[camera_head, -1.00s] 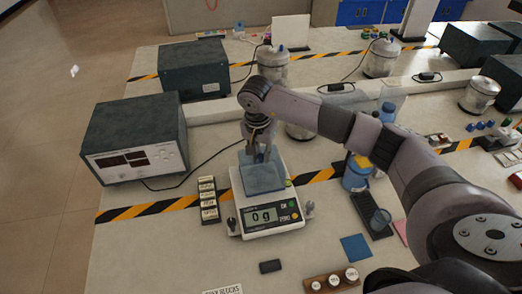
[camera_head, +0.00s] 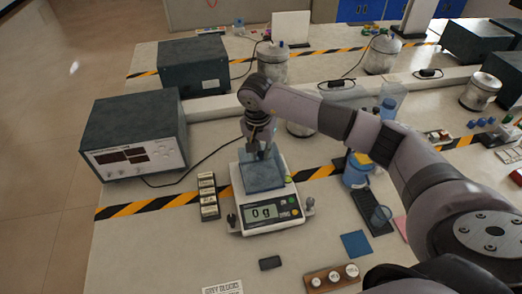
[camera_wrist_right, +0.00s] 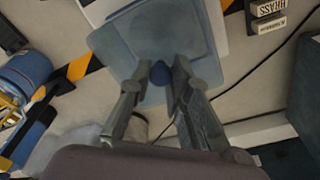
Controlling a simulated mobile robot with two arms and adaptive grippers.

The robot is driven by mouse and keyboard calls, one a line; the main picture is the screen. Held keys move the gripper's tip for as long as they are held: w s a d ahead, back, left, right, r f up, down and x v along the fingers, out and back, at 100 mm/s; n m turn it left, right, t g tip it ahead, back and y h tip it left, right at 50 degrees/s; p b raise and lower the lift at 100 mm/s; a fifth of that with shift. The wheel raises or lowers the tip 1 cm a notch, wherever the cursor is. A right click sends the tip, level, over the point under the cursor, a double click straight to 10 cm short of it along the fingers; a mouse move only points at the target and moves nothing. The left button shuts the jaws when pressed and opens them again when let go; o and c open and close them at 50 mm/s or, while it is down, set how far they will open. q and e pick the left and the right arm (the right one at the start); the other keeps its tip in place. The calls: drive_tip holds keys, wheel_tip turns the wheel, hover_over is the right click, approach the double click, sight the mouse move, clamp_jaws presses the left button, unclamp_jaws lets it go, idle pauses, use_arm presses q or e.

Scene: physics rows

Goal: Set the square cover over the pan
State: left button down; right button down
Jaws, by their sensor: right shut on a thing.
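The blue-grey, see-through square cover (camera_head: 262,178) is at the pan of the white balance (camera_head: 268,226), whose display reads 0 g. My right gripper (camera_head: 262,154) is above the cover. In the right wrist view, my right gripper (camera_wrist_right: 159,76) is shut on the cover's dark blue knob (camera_wrist_right: 157,72), with the cover (camera_wrist_right: 165,30) spread out beneath the fingers. The pan is largely hidden under the cover, and I cannot tell whether the cover rests on it or hangs just above. My left gripper is not in view.
A small labelled block stack (camera_head: 208,197) stands just left of the balance. A grey instrument box (camera_head: 135,140) is further left. A blue bottle (camera_head: 357,170) and a dark keypad strip (camera_head: 372,212) are to the right. A wooden weight holder (camera_head: 332,278) and a blue square (camera_head: 356,244) lie in front.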

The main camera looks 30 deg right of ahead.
drive_tip(key=shift+f, duration=0.15)
drive_tip(key=c, duration=1.4)
unclamp_jaws()
drive_tip(key=o, duration=1.2)
drive_tip(key=shift+r+p, duration=1.95)
drive_tip(key=shift+r, duration=2.15)
drive_tip(key=shift+f, duration=0.15)
